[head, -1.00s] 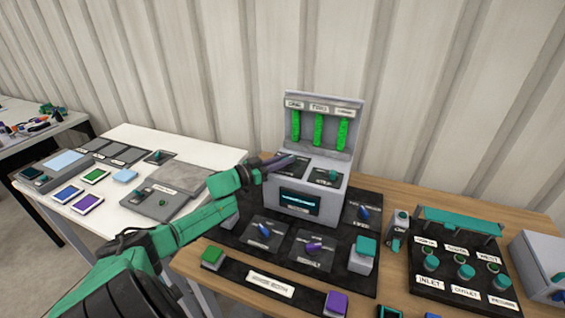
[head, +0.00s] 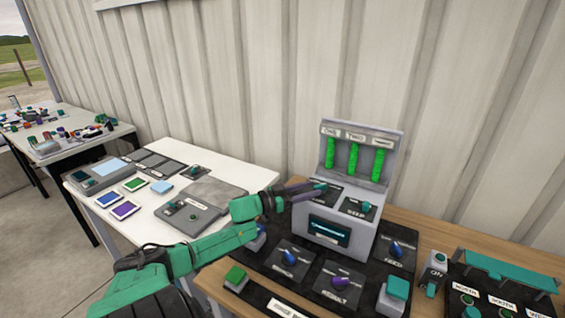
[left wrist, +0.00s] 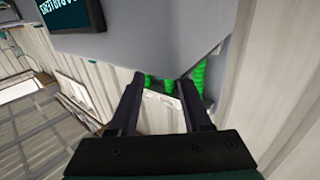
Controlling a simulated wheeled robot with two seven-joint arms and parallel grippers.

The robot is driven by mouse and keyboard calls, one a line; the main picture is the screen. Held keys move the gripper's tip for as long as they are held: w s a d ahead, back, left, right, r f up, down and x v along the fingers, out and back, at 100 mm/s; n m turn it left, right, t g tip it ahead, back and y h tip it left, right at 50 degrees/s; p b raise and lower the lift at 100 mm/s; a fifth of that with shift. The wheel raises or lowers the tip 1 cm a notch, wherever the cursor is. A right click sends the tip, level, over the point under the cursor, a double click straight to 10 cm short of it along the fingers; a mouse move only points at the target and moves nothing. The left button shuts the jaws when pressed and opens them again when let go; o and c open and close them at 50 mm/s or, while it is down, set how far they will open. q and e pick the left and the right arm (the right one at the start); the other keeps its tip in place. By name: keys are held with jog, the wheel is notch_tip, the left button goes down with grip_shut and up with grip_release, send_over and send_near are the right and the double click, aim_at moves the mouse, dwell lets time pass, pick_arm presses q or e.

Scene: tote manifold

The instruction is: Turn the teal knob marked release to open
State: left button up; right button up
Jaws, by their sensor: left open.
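The grey machine (head: 335,228) stands on the wooden table. Its upper ledge carries a dark left panel (head: 329,198), partly covered by my fingers, with a bit of teal by the fingertips. Beside it is a teal knob (head: 366,206) on a panel that seems to read STEEP. I cannot read the word release on any label. My left gripper (head: 322,187) reaches in from the left, its fingers over the left panel; I cannot tell whether they touch anything. In the left wrist view its jaws (left wrist: 161,82) are open, with nothing visibly held between them. My right gripper is out of view.
Three green columns (head: 354,161) rise behind the ledge. Blue and purple knobs sit on the dark base mat (head: 313,270) in front. A teal-topped block (head: 393,295) and a teal-topped rack (head: 507,270) stand at right. A white table (head: 235,168) is at left.

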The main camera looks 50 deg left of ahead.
pick_arm(q)
jog(key=v, duration=1.1)
jog(key=shift+s+p, duration=0.25)
jog(key=shift+p, duration=0.15)
